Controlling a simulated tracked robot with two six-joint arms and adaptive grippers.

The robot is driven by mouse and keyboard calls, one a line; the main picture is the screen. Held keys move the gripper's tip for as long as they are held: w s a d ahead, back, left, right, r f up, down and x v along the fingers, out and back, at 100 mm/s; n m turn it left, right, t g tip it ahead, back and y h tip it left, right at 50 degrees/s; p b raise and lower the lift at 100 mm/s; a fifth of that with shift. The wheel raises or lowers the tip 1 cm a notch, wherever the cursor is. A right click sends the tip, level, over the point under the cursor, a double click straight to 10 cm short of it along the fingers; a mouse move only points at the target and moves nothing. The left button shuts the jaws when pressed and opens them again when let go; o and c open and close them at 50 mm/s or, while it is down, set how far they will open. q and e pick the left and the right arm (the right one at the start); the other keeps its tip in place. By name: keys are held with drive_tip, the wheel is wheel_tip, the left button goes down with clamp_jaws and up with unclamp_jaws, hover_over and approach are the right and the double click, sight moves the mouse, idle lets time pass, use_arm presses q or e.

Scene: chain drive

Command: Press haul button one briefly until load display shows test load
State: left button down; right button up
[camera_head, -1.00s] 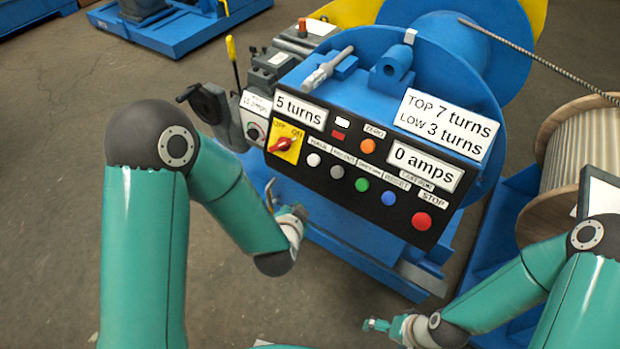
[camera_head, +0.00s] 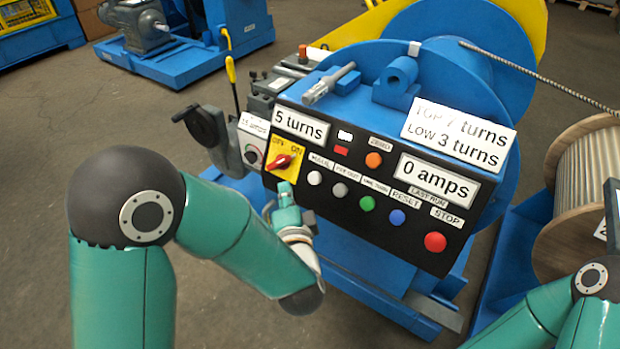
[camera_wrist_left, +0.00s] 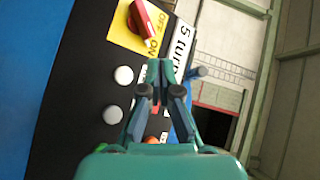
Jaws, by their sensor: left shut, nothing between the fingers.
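The black control panel (camera_head: 330,212) carries a white button (camera_head: 314,178) under a small label that seems to read HAUL. A grey button (camera_head: 340,189) sits to its right. The white button also shows in the left wrist view (camera_wrist_left: 124,75). The display plate (camera_head: 437,181) reads "0 amps". My left gripper (camera_head: 285,188) is shut and empty, in front of the panel just below the yellow switch plate, left of the white button. In the wrist view its fingertips (camera_wrist_left: 160,66) are beside the white button; I see no contact. My right gripper is out of view.
A red rotary switch (camera_head: 283,161) on a yellow plate is close to my left fingertips. Green (camera_head: 367,203), blue (camera_head: 397,216) and red STOP (camera_head: 435,242) buttons are farther right. Plates read "5 turns" (camera_head: 300,126) and "TOP 7 turns, LOW 3 turns" (camera_head: 458,134).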

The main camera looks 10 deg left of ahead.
use_arm(q)
drive_tip(key=shift+w+d+f+b, duration=0.35)
drive_tip(key=shift+w+f, duration=0.25)
drive_tip(key=shift+w, duration=0.55)
drive_tip(key=shift+w+d+f+b, duration=0.25)
drive_tip(key=shift+w+d+f, duration=0.35)
drive_tip(key=shift+w, duration=0.5)
drive_tip(key=shift+w+d+f+b, duration=0.3)
drive_tip(key=shift+w+f, duration=0.35)
drive_tip(key=shift+w, duration=0.5)
drive_tip(key=shift+w+d+f, duration=0.25)
drive_tip(key=shift+w+f, duration=0.1)
drive_tip(key=shift+w, duration=0.25)
drive_tip(key=shift+s, duration=0.1)
drive_tip(key=shift+s+a+r+p, duration=0.25)
drive_tip(key=shift+s+r+p, duration=0.2)
drive_tip(key=shift+s, duration=0.25)
drive_tip(key=s, duration=0.1)
drive_tip(key=s+a+r+p, duration=0.1)
drive_tip(key=s+r, duration=0.1)
drive_tip(key=s, duration=0.1)
drive_tip(key=shift+s+a+r, duration=0.1)
drive_tip(key=shift+a, duration=0.15)
idle(0.3)
